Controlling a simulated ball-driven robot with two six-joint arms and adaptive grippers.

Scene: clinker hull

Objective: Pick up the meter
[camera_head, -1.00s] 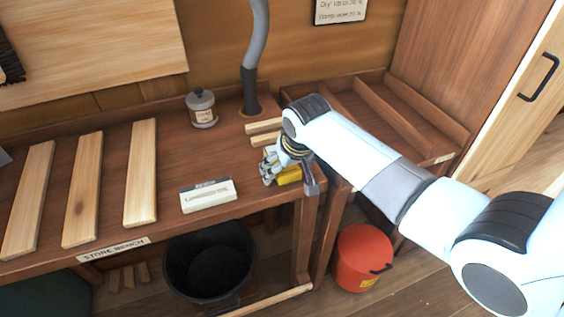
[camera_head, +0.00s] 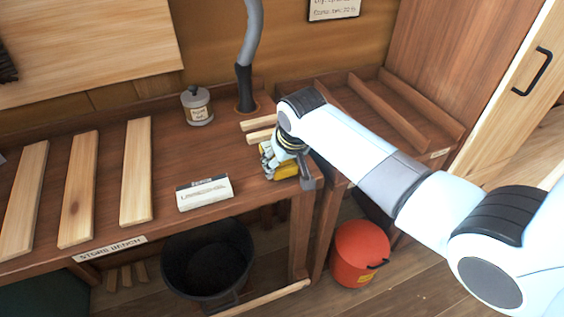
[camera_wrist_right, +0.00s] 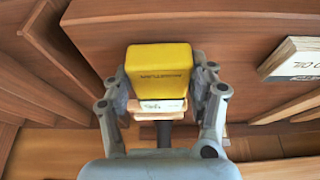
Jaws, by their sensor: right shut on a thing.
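The meter is a yellow block (camera_wrist_right: 158,68) with dark lettering and a pale labelled part near its lower end. In the right wrist view it sits between the two fingers of my right gripper (camera_wrist_right: 162,92), which is shut on it. In the head view the gripper (camera_head: 268,162) is at the front right of the store bench (camera_head: 180,165), with the yellow meter (camera_head: 284,170) partly hidden by the fingers and wrist. I cannot tell whether the meter touches the bench top. My left gripper is not in view.
A white labelled box (camera_head: 204,193) lies left of the gripper. Light wooden strips (camera_head: 258,124) lie just behind it, and planks (camera_head: 137,172) lie farther left. A lidded jar (camera_head: 198,107) and a grey hose (camera_head: 247,60) stand behind. A black tub (camera_head: 207,262) and red bucket (camera_head: 360,254) are below.

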